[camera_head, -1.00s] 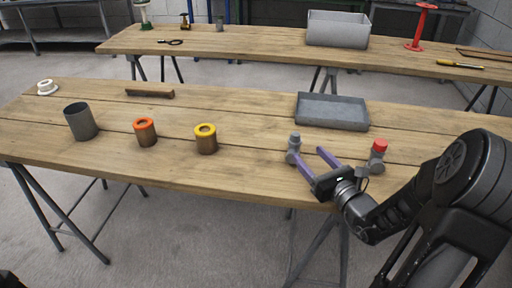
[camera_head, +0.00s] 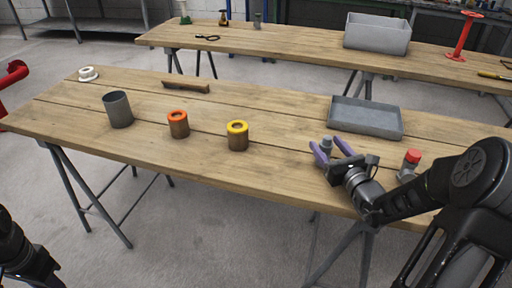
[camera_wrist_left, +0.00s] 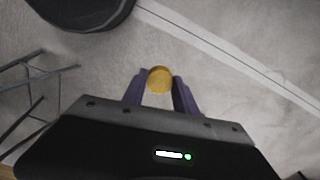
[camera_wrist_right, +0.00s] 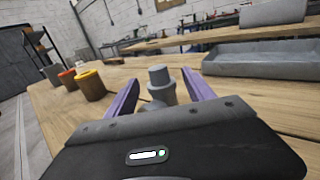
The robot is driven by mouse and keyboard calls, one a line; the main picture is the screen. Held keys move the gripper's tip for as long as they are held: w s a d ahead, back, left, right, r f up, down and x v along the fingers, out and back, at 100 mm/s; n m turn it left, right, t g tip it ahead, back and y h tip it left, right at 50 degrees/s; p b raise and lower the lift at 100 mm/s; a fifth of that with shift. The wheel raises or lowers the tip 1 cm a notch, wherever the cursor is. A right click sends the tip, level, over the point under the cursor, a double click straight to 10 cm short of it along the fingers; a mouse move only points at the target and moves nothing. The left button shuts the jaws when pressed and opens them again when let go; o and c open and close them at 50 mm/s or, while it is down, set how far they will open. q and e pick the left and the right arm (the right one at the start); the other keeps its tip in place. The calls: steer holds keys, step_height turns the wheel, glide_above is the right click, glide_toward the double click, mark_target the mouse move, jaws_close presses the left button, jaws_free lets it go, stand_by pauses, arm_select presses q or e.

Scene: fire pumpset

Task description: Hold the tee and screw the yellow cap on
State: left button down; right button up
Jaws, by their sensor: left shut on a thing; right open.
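The yellow cap (camera_wrist_left: 159,80) is a round yellow disc. My left gripper (camera_wrist_left: 159,88) is shut on it, with the floor behind, in the left wrist view. That gripper's fingers are outside the head view; only part of my left arm shows at its lower left. The grey tee (camera_head: 326,146) stands upright near the front edge of the near table. It also shows in the right wrist view (camera_wrist_right: 161,85). My right gripper (camera_head: 330,151) is open, its purple fingers on either side of the tee, with gaps beside it. The tee's lower part is partly hidden by the gripper.
A red-capped grey fitting (camera_head: 411,160) stands close to my right arm. A grey tray (camera_head: 366,120) lies behind the tee. Yellow-rimmed (camera_head: 238,138) and orange-rimmed (camera_head: 179,126) brown holders and a grey cup (camera_head: 118,110) stand to the left. Table between holders and tee is clear.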

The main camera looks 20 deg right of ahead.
steer(key=w, duration=0.4)
steer(key=shift+d+f, duration=0.1)
steer(key=shift+f, duration=0.05)
stand_by(0.4)
jaws_close()
stand_by(0.5)
